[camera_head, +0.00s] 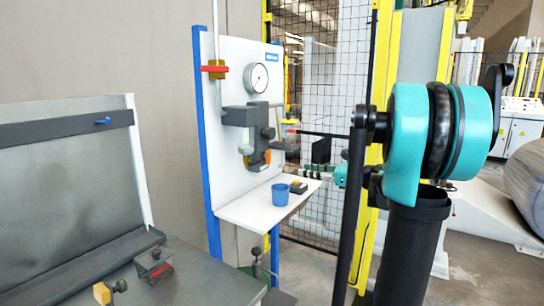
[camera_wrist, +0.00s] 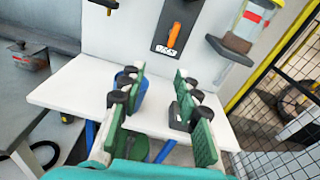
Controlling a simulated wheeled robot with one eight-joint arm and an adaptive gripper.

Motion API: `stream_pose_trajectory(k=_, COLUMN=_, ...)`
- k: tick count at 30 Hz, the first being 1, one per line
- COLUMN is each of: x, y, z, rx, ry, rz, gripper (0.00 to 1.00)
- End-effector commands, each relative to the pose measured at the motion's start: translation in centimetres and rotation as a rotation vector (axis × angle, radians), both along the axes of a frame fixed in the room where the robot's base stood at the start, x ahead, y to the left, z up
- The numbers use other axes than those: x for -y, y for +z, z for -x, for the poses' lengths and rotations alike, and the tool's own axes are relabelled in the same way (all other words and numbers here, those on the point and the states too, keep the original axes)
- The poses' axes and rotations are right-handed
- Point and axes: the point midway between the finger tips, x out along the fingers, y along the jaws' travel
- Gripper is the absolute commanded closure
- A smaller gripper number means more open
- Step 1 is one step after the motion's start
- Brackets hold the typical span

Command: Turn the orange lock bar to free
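The orange lock bar (camera_wrist: 174,35) stands nearly upright, leaning slightly right, on a dark plate (camera_wrist: 162,28) with a small white label, fixed to the white panel. It is at the top of the wrist view. My gripper (camera_wrist: 160,77) is open, its green fingers with black knobs spread wide and empty. Its fingertips are below and in front of the bar, apart from it. In the head view my gripper (camera_head: 312,173) shows small over the white shelf. A small orange part (camera_head: 267,156) shows on the panel there; I cannot tell whether it is the bar.
A blue cup (camera_head: 280,194) and a small dark-and-yellow item (camera_head: 298,187) stand on the white shelf (camera_head: 255,218). A gauge (camera_head: 259,78) and red lever (camera_head: 214,68) are higher. Mesh fencing stands right.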

Motion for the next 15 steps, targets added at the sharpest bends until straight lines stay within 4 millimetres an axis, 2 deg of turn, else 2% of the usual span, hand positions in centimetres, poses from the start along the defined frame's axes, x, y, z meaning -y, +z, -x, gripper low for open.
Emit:
stream_pose_trajectory(k=3, x=1.4, y=2.0, z=-1.1, rx=-0.03, ry=-0.016, rz=-0.108, gripper=0.67)
stream_pose_trajectory(k=6, x=1.4, y=2.5, z=-1.5, rx=-0.038, ry=-0.017, rz=-0.136, gripper=0.67)
stream_pose_trajectory(k=10, x=0.3, y=2.5, z=-2.2, rx=-0.038, ry=-0.015, rz=-0.136, gripper=0.67)
stream_pose_trajectory(k=15, x=-2.3, y=2.4, z=-4.1, rx=-0.038, ry=-0.013, rz=-0.134, gripper=0.67)
